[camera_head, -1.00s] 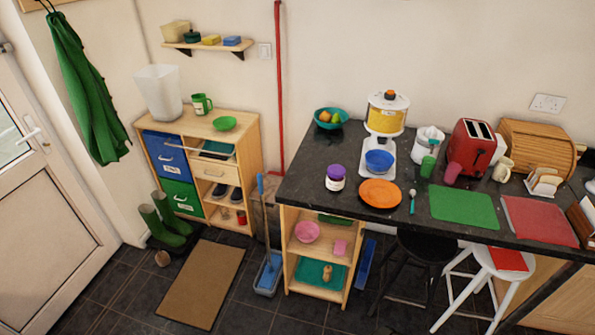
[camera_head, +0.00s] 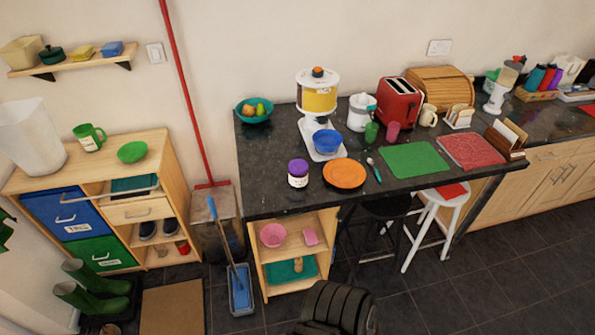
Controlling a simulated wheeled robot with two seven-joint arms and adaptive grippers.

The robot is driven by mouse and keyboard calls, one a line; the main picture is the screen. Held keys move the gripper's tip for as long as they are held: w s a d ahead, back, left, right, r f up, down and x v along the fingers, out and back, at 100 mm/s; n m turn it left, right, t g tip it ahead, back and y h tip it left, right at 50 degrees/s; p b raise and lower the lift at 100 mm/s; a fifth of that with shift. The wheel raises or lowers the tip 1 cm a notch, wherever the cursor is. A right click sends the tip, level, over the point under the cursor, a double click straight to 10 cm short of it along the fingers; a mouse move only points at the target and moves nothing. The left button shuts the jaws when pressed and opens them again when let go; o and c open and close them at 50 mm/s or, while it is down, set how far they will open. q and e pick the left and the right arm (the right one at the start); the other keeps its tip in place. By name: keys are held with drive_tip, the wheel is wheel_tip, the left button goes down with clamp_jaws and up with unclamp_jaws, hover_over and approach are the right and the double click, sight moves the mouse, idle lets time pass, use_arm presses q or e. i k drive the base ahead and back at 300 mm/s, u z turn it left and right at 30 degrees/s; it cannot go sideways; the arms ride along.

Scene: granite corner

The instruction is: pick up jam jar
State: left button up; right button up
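The jam jar (camera_head: 298,175) has a purple lid and a pale label. It stands upright on the dark granite counter (camera_head: 290,222), near its front left part. The orange plate (camera_head: 344,174) is close to its right. The jar is in full view and nothing holds it. No fingertips of my left or right gripper show. A black ribbed part comes into the bottom middle of the view, in front of the counter; I cannot tell which arm it belongs to.
A teaspoon (camera_head: 373,167) and green mat (camera_head: 414,160) lie to the right. A black stool (camera_head: 385,208) stands below. Counter left of the jar is clear.

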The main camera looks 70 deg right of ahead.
sight(295, 181)
drive_tip(key=z, duration=0.6)
drive_tip(key=i, duration=0.75)
drive_tip(key=z, duration=0.9)
